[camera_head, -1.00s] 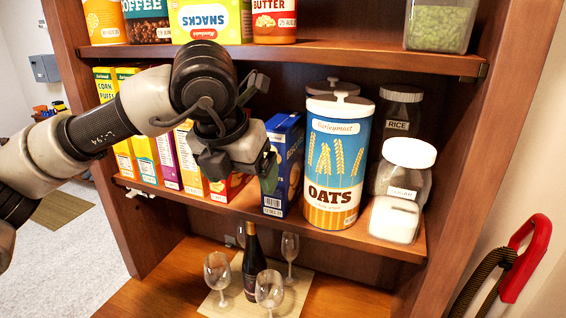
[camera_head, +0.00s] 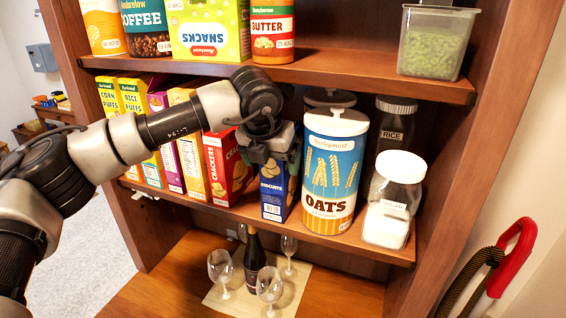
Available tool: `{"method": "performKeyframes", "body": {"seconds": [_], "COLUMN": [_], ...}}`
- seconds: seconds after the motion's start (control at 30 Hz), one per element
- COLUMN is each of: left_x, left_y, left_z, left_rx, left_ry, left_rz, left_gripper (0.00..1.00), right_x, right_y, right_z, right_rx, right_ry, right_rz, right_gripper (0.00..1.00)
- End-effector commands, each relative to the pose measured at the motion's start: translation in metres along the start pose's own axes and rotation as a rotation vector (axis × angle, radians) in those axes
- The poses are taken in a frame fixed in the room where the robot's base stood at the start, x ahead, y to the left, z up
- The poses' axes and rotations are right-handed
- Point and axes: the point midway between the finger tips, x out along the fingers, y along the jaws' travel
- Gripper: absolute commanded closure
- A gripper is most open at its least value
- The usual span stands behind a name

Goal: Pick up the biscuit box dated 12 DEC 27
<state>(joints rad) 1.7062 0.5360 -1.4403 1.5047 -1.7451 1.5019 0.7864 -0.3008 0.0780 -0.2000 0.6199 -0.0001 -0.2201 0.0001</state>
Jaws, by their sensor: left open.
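The blue biscuit box (camera_head: 275,197) stands upright on the middle shelf, between the red crackers box and the oats canister. Its front reads BISCUITS; the date print near its bottom is too small to read for certain. My left gripper (camera_head: 268,158) is open at the upper part of this box, with a finger towards each side. The gripper hides the box's top, and I cannot tell whether the fingers touch it. My right gripper is not in view.
The crackers box (camera_head: 225,170) is close on the left, the oats canister (camera_head: 333,175) close on the right. The upper shelf (camera_head: 350,78) is above my gripper. Wine glasses (camera_head: 220,268) and a dark bottle (camera_head: 254,262) stand below. Jars (camera_head: 397,185) are further right.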

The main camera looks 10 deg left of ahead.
Motion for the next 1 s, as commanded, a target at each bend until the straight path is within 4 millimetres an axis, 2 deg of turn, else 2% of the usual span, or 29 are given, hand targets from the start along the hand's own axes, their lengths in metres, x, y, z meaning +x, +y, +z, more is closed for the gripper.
{"method": "performKeyframes", "body": {"seconds": [0.27, 0.37, 0.83, 1.0], "left_x": [0.0025, 0.0024, 0.002, 0.0008], "left_y": [0.0003, 0.0002, 0.0001, 0.0], "left_z": [-0.0003, -0.0003, -0.0003, 0.0005], "left_rx": [-0.001, -0.001, -0.001, -0.001], "left_ry": [-0.002, -0.002, -0.002, -0.005], "left_rz": [0.0, 0.0, -0.001, -0.001], "left_gripper": [0.13, 0.25, 0.97, 0.98], "right_x": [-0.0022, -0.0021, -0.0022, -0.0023], "right_y": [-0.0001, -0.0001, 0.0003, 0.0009], "right_z": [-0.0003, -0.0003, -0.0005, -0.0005], "right_rx": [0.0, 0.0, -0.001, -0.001], "right_ry": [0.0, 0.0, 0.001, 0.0], "right_rz": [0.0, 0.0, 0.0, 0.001], "right_gripper": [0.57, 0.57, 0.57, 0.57]}}
